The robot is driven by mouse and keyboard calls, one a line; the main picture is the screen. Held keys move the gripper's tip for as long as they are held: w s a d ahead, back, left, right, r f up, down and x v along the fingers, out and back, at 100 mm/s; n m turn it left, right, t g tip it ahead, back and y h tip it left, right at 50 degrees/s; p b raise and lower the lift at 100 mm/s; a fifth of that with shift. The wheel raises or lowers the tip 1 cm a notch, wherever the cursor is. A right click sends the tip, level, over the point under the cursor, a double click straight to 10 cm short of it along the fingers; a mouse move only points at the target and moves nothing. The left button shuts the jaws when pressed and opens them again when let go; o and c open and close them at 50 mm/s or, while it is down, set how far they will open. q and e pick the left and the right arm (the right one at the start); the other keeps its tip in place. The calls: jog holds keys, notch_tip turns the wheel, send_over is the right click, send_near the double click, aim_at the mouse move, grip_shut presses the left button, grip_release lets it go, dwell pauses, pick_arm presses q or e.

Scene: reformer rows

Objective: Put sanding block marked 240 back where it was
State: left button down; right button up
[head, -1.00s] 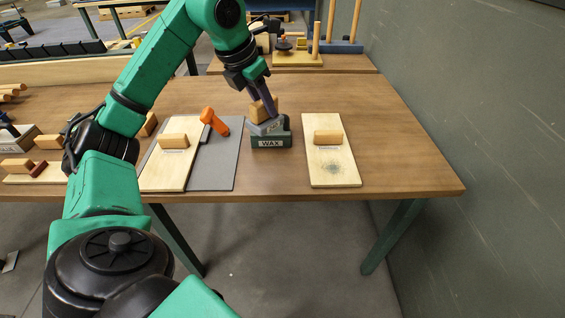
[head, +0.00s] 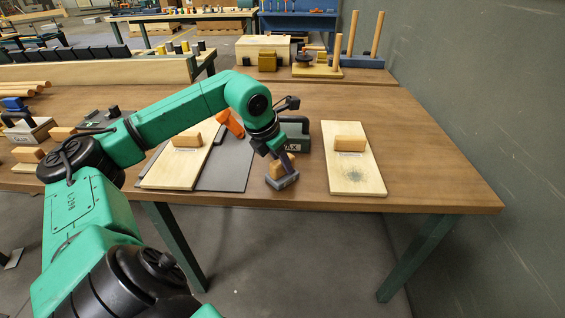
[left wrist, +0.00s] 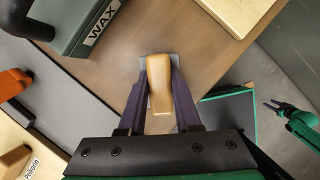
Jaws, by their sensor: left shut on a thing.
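My left gripper (head: 279,160) is shut on a sanding block (head: 284,180) with a tan wooden grip and a grey base. No number is readable on it. The left wrist view shows the wooden grip (left wrist: 159,82) between the purple fingers, with the grey base under it. The block is over the front part of the bench (head: 440,170), in front of the dark green WAX block (head: 296,131); I cannot tell whether it touches the wood. My right gripper (left wrist: 274,105) shows small at the right of the left wrist view, its fingers apart and empty.
A pale board with a wooden block (head: 350,143) lies to the right. Another pale board (head: 165,170) with a block, a grey mat (head: 228,172) and an orange-handled tool (head: 231,124) lie to the left. Bare bench separates the WAX block and the right board.

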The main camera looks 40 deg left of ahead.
pick_arm(q)
jog(key=c, duration=0.6)
grip_release()
jog(key=shift+r, duration=0.2)
jog(key=b+v, duration=0.1)
jog(key=v, duration=0.4)
jog(key=shift+a, duration=0.1)
jog(key=v, duration=0.6)
jog(key=shift+s+r, duration=0.15)
jog(key=shift+r, duration=0.25)
